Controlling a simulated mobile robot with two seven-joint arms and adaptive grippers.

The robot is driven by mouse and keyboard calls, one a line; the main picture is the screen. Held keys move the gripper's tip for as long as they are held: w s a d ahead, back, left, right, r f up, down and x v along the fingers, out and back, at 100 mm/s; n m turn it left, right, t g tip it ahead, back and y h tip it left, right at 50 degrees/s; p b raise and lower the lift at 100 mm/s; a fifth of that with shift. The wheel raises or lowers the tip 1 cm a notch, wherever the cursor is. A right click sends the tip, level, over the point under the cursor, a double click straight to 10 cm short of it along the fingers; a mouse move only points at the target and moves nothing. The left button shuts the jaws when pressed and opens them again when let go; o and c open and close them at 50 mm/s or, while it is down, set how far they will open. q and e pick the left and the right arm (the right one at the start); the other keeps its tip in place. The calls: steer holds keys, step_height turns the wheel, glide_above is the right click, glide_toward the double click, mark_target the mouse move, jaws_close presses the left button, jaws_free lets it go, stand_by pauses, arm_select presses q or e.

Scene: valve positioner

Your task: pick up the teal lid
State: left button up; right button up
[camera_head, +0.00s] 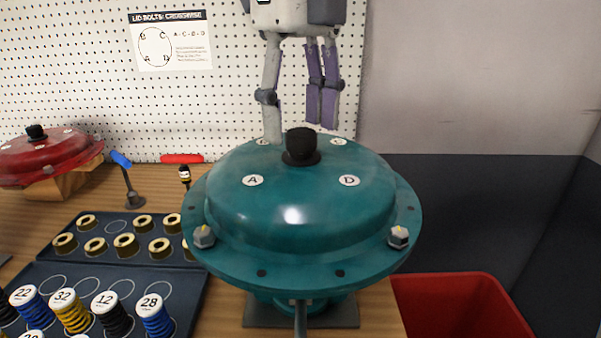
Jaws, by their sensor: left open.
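The teal lid (300,215) sits in the middle of the view on a teal valve body (318,302) standing on the wooden bench. A black knob (301,144) rises from its top. Labels A and D show on the near side; two more at the back are partly hidden. Two hex bolts, left (204,236) and right (398,237), stand at the rim. My left gripper (303,125) hangs from above, open and empty, its fingers pointing down, above or just behind the knob; I cannot tell the exact depth. My right gripper is not in view.
A red lid (45,155) rests on a wooden block at far left. Dark trays (120,262) hold brass bushings and numbered springs. A blue-handled tool (127,180) and a red-handled tool (183,165) stand nearby. A red bin (460,305) is at right; pegboard is behind.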

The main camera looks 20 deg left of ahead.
mark_target(302, 131)
arm_select(q)
steer(key=shift+w+f, duration=0.1)
steer(key=shift+f, duration=1.4)
steer(key=shift+d, duration=0.1)
jaws_close()
steer(key=shift+r, duration=0.1)
steer(key=shift+w+r, duration=0.1)
steer(key=shift+r, duration=0.05)
steer(key=shift+r, duration=0.25)
step_height(302, 131, up, 2)
steer(key=shift+r, duration=0.2)
steer(key=s+r, duration=0.9)
steer(key=s, duration=0.5)
steer(key=shift+a+r, duration=0.25)
steer(key=shift+r, duration=0.15)
